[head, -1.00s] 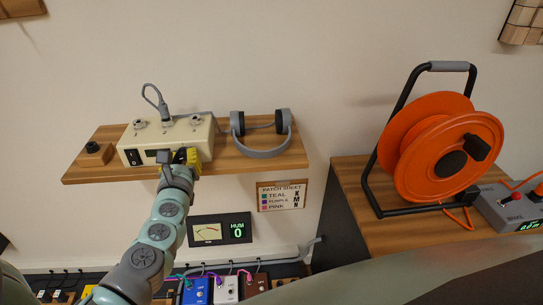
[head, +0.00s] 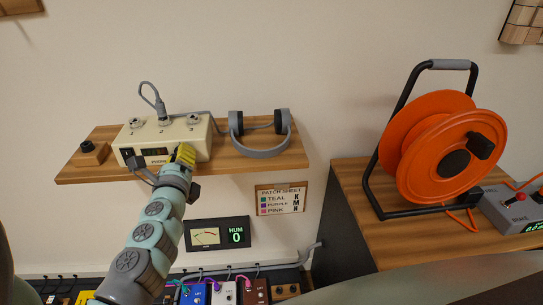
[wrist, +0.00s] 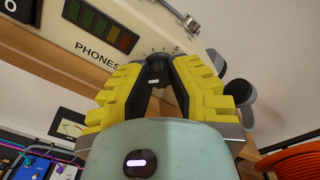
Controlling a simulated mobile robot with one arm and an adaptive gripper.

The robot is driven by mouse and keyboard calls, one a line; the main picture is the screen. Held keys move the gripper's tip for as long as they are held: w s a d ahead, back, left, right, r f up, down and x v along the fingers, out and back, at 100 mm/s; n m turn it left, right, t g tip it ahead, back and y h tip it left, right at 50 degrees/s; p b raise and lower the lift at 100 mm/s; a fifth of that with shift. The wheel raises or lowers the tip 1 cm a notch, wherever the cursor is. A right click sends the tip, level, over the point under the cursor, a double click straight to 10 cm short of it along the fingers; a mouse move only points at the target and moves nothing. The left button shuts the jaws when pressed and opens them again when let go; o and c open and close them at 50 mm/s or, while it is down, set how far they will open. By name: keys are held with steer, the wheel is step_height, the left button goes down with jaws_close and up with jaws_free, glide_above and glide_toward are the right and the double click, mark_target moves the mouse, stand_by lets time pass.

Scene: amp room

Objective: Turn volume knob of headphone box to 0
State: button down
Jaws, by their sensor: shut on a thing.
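The headphone box (head: 140,138) is a cream box on a wooden shelf, with several numbered jacks on top and a grey cable plugged into the middle one. The wrist view shows its front (wrist: 60,30) with the word PHONES and a dim level display (wrist: 97,27). The black volume knob (wrist: 155,72) sits below a ring of tick marks. My gripper (wrist: 155,80), with yellow pads and black fingertips, is shut on the knob from both sides. In the head view my gripper (head: 183,154) is at the right part of the box front and hides the knob.
Grey headphones (head: 262,150) lie on the shelf (head: 235,169) right of the box. A small wooden block with a black knob (head: 90,150) is at left. Below are a HUM meter (head: 220,233) and pedals. An orange cable reel (head: 445,150) stands at right.

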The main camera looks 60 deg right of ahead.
steer(key=shift+w+r, duration=0.1)
steer(key=shift+r, duration=0.05)
steer(key=c, duration=1.1)
jaws_free()
steer(key=shift+w, duration=0.1)
steer(key=shift+o, duration=1.4)
steer(key=shift+a, duration=0.1)
steer(key=v, duration=0.7)
steer(key=shift+s+a, duration=0.2)
steer(key=shift+s, duration=0.15)
